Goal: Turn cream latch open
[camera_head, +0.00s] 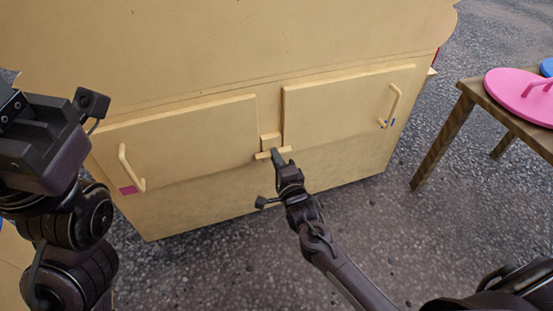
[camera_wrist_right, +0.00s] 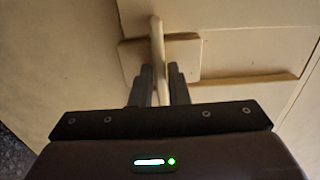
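The cream latch (camera_head: 264,155) is a small bar on a block at the middle of the cream cabinet front, between the two doors. It lies roughly level in the head view. In the right wrist view the latch bar (camera_wrist_right: 157,35) runs between the fingers, in front of a cream plate (camera_wrist_right: 187,58). My right gripper (camera_head: 277,155) is at the right part of the bar, with its fingers on both sides of it and seemingly closed on it. My left gripper (camera_head: 10,95) is at the left edge, away from the cabinet; its fingers do not show clearly.
The left door (camera_head: 190,140) and right door (camera_head: 345,107) look closed, each with a bar handle (camera_head: 130,168) (camera_head: 391,105). A wooden table (camera_head: 466,95) at the right holds a pink object (camera_head: 515,95). Open grey ground (camera_head: 215,265) lies before the cabinet.

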